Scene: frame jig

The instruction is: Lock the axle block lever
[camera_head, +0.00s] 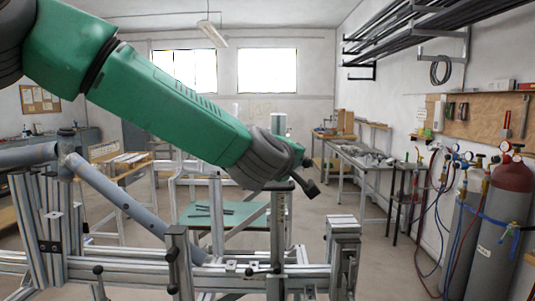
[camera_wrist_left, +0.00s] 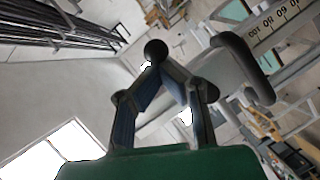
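My left gripper (camera_head: 306,172) reaches in on the green arm from the left, just above the dark top of an upright metal post (camera_head: 279,228). In the left wrist view its two fingers slant inward, and the tips come close together (camera_wrist_left: 160,70). A round black knob (camera_wrist_left: 155,50), which looks like the lever's end, is right at the fingertips. I cannot tell whether they touch or grip it. The lever's shaft and the axle block cannot be made out clearly. A thick grey curved part (camera_wrist_left: 242,66) lies to the right of the fingers. My right gripper is out of view.
The metal profile frame (camera_head: 120,262) fills the foreground, with a grey diagonal tube (camera_head: 120,203) at left and a shorter post (camera_head: 343,232) at right. A scale with printed numbers (camera_wrist_left: 277,22) shows in the left wrist view. Gas cylinders (camera_head: 500,215) stand far right.

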